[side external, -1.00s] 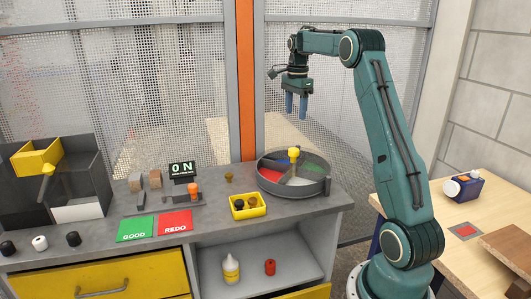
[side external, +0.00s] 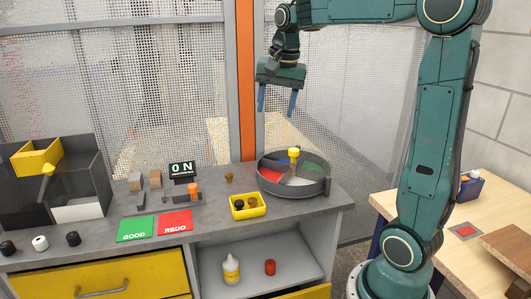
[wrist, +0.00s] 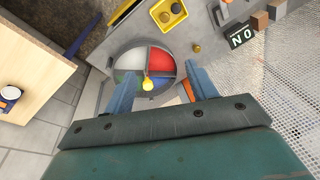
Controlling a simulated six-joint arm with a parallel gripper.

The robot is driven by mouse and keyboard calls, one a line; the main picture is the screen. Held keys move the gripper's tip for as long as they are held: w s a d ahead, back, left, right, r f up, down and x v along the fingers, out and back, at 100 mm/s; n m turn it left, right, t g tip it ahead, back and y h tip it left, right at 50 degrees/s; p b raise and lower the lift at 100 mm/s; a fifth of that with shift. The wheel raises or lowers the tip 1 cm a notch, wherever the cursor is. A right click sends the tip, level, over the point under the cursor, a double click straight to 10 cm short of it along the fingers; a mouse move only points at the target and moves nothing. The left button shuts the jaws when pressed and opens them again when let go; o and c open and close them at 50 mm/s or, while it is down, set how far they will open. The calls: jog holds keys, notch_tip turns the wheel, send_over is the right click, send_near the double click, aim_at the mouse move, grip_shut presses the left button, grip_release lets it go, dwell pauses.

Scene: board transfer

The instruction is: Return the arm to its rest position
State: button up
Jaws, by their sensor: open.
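My gripper (side external: 277,99) hangs in the air above the back of the grey workbench, fingers pointing down. Its two blue fingers are apart with nothing between them. Below it and a little to the right stands a round grey tray (side external: 322,187) with coloured sections and a yellow-topped post (side external: 293,154). In the wrist view the open fingers (wrist: 160,85) frame the round tray (wrist: 112,62), well below them.
A yellow tray (side external: 248,212) with dark pieces, green GOOD (side external: 135,229) and red REDO (side external: 174,222) pads and an ON display (side external: 182,168) sit on the bench. A wooden table (side external: 460,248) stands right. Mesh panels stand behind.

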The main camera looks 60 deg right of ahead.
jog(key=s+a+f+n+t, duration=0.1)
jog(key=s+a+f+n, duration=0.1)
jog(key=s+a+n, duration=0.2)
jog(key=s+a+f+n+t, duration=0.1)
jog(key=s+a+f+n, duration=0.1)
jog(key=s+a+n, duration=0.3)
jog(key=s+a+f+n+t+y, duration=0.1)
jog(key=s+a+f+n, duration=0.1)
jog(key=s+a+n, duration=0.2)
jog(key=shift+s+a+f+n, duration=0.3)
jog(key=shift+s+a+f, duration=0.05)
jog(key=shift+s+a, duration=1.45)
jog(key=shift+s+d, duration=0.1)
jog(key=shift+d, duration=0.05)
